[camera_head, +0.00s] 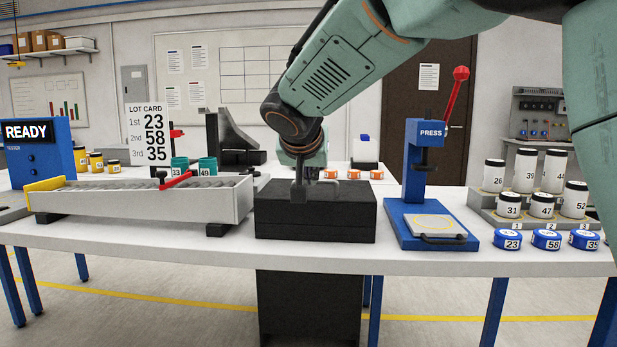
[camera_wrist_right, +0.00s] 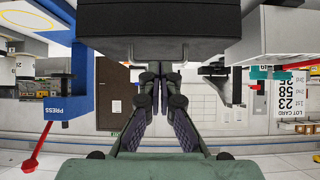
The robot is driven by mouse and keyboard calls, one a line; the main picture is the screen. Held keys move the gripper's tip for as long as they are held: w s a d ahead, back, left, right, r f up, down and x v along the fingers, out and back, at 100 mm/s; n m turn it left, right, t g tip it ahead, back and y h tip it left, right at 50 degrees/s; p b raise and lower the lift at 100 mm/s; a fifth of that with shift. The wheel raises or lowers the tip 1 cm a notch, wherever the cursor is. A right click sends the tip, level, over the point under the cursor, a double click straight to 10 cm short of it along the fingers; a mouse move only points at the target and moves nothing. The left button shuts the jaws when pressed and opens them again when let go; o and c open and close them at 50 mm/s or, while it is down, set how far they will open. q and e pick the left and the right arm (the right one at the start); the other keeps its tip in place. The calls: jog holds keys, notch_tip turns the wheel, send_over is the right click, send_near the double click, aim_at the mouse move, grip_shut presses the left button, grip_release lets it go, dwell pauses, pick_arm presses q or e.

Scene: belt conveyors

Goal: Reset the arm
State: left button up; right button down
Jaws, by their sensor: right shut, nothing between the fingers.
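My right arm comes in from the upper right in the head view and bends down at the middle. My right gripper (camera_head: 312,188) is at the top of the black block (camera_head: 315,222), overlapping its upper part; I cannot tell whether it touches. In the right wrist view the two dark fingers of the gripper (camera_wrist_right: 156,72) meet at their tips with nothing between them. The black block (camera_wrist_right: 160,35) fills the top middle of that view, close to the fingertips. My left gripper is not in view.
The blue press (camera_head: 425,190) with a red lever stands right of the block. The grey conveyor (camera_head: 140,205) lies left of it, with the lot card (camera_head: 146,135) behind. Canisters stand on a stepped rack (camera_head: 485,210); blue lids (camera_head: 508,239) lie before it.

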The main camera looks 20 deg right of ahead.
jog(key=a+f+n+t+y, duration=0.1)
jog(key=a+f+n+y, duration=0.3)
jog(key=a+f+n, duration=0.2)
jog(key=s+a+f+n+g+y, duration=0.1)
jog(key=s+f, duration=0.2)
jog(key=f, duration=0.7)
jog(key=s+a+f+n+y, duration=0.15)
jog(key=s+f, duration=0.25)
jog(key=f, duration=0.7)
jog(key=s+d+f+g, duration=0.1)
jog(key=s+f+g, duration=0.2)
jog(key=s+f, duration=0.5)
jog(key=s+d+f+m+g+p, duration=0.1)
jog(key=s+f+g, duration=0.2)
jog(key=s, duration=1.4)
jog(key=s+d+f+m+g+h+p, duration=0.1)
jog(key=s+f+g, duration=0.2)
jog(key=s+f, duration=0.9)
jog(key=shift+s+f, duration=0.3)
jog(key=shift+s, duration=0.05)
jog(key=shift+m, duration=0.25)
